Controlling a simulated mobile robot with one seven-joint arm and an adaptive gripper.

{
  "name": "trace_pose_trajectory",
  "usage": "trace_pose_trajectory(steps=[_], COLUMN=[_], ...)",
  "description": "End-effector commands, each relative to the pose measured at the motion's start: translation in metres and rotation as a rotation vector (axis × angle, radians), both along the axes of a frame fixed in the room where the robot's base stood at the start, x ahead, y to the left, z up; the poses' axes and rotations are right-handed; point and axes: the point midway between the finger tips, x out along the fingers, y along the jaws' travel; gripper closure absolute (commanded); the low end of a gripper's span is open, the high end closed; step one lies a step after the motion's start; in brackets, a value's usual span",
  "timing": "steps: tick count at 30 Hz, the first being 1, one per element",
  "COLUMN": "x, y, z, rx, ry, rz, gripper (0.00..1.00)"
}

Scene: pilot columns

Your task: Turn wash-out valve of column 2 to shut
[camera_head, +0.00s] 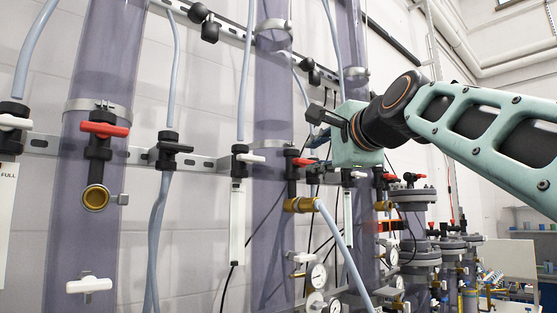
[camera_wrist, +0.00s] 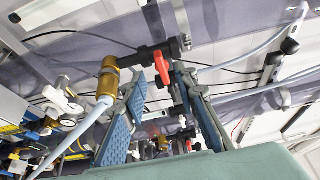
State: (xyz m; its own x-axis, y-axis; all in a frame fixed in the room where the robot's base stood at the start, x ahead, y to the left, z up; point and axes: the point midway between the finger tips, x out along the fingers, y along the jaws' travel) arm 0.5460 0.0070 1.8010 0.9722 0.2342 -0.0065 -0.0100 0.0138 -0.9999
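The middle column (camera_head: 272,80) carries a black valve with a red handle (camera_head: 303,161), above a brass elbow (camera_head: 300,204) with a pale hose. I see no column number. My gripper (camera_head: 316,128) is just above and right of this handle in the head view. In the wrist view the red handle (camera_wrist: 161,67) shows between the tips of my two open blue-padded fingers (camera_wrist: 160,78), and no contact is visible. The handle lies crosswise to its black valve body (camera_wrist: 146,54). The brass elbow (camera_wrist: 108,76) is beside the left finger.
The left column (camera_head: 72,220) has a similar valve with a crosswise red handle (camera_head: 104,129). A white-handled valve (camera_head: 250,158) sits left of the middle column. Gauges (camera_head: 318,276), hoses and flanged vessels (camera_head: 412,195) crowd the lower right.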

Motion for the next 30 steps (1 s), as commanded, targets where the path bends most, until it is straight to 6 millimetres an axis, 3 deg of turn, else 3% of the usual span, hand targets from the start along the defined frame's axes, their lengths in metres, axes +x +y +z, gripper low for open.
trace_pose_trajectory(steps=[6, 12, 30], x=[-0.037, -0.055, -0.059], y=[-0.01, -0.013, -0.014], z=[0.0, 0.0, -0.001], rx=[0.001, 0.001, 0.0], ry=[0.0, 0.001, 0.002], rz=[0.0, 0.0, 0.001], gripper=[0.73, 0.73, 0.73])
